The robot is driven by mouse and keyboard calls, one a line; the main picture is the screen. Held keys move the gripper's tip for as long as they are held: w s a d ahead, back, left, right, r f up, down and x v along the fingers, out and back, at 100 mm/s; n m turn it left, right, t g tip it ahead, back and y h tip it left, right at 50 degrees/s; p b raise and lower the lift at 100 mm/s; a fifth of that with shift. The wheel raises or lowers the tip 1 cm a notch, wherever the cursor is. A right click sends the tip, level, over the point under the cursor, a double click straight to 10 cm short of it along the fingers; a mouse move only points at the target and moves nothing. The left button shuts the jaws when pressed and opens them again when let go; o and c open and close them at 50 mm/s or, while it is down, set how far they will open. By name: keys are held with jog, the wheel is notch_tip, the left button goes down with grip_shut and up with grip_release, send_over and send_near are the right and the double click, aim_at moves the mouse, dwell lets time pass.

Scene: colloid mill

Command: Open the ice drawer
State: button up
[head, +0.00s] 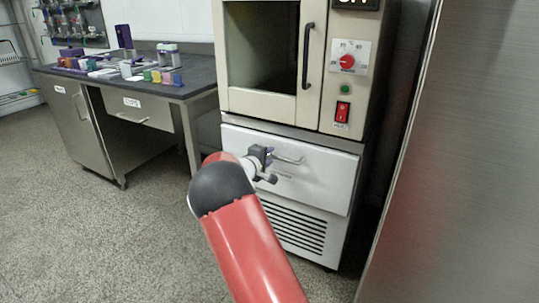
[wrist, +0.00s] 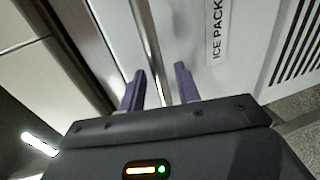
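The ice drawer (head: 325,178) is the wide white front low in the beige cabinet, and it looks shut. Its label, reading "ICE PACK" (wrist: 217,28), shows in the wrist view. A thin metal bar handle (head: 290,160) crosses the drawer front, and it also runs down the wrist view (wrist: 148,40). My gripper (head: 268,158) is at the left part of this handle. In the wrist view, my gripper's two purple fingers (wrist: 159,82) are apart, with the handle between them. A gap shows on both sides of the bar, so the gripper looks open. Contact is not visible.
Above the drawer is an oven-like unit with a windowed door (head: 262,45), a red dial (head: 347,62) and a red switch (head: 342,111). A vent grille (head: 290,228) lies below. A steel panel (head: 470,170) stands close on the right. The floor (head: 110,235) at left is clear beside the desk (head: 190,90).

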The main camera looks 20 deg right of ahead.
jog(key=shift+w+d+f, duration=0.1)
jog(key=shift+w+d, duration=0.25)
jog(key=shift+d, duration=0.1)
jog(key=shift+c, duration=0.2)
grip_shut()
jog(key=shift+a, duration=0.1)
